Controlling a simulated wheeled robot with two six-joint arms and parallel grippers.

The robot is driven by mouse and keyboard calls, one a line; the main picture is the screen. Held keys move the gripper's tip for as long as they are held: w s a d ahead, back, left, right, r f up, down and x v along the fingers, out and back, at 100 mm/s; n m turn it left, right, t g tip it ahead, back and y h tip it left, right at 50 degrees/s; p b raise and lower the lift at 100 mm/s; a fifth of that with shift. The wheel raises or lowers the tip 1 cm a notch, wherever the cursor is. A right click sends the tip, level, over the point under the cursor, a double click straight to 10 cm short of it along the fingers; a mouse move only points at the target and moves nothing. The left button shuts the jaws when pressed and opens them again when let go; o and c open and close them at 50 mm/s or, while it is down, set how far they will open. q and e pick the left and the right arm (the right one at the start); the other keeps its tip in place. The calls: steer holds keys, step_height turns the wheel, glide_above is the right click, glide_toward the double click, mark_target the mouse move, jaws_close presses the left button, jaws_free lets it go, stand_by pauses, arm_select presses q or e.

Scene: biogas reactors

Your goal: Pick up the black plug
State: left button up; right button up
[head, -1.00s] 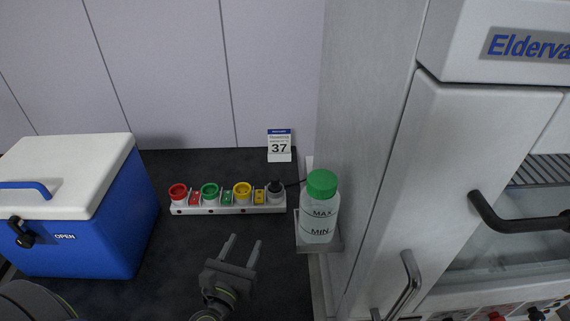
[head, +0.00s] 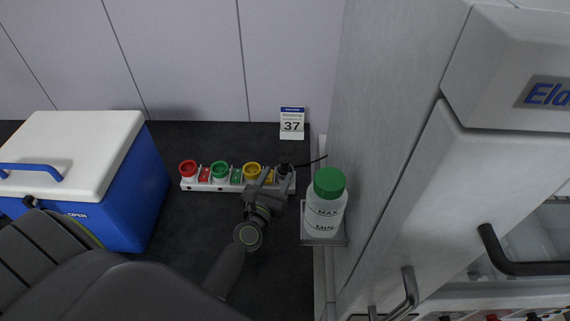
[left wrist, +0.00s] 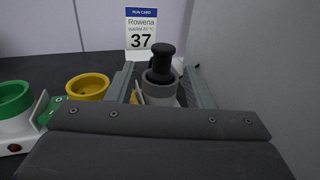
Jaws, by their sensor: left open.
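The black plug (left wrist: 162,63) stands upright in the grey socket at the right end of the power strip, between my two fingers in the left wrist view. In the head view the plug (head: 284,168) is small and partly hidden by my gripper; its black cable runs off to the right. My left gripper (head: 278,180) is open over the strip's right end, with a finger on each side of the plug (left wrist: 160,82). I cannot tell whether the fingers touch it. My right gripper is out of view.
The white power strip (head: 217,187) also has red, green and yellow sockets. A card reading 37 (head: 292,124) stands behind it. A green-capped bottle (head: 325,208) stands close on the right, beside a tall grey cabinet (head: 400,130). A blue cooler (head: 130,200) is on the left.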

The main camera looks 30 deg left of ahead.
mark_target(283, 166)
arm_select(q)
steer(key=shift+w, duration=0.45)
steer(key=shift+w+a, duration=0.1)
steer(key=shift+w, duration=0.35)
steer(key=w, duration=0.4)
steer(key=shift+w+a+p, duration=0.1)
steer(key=shift+p, duration=0.25)
steer(key=shift+w+f, duration=0.1)
steer(key=shift+w, duration=0.1)
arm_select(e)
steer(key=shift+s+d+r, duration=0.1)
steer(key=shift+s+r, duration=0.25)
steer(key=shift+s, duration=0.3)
arm_select(q)
steer(key=shift+c, duration=0.5)
steer(key=c, duration=0.9)
steer(key=shift+o, duration=0.2)
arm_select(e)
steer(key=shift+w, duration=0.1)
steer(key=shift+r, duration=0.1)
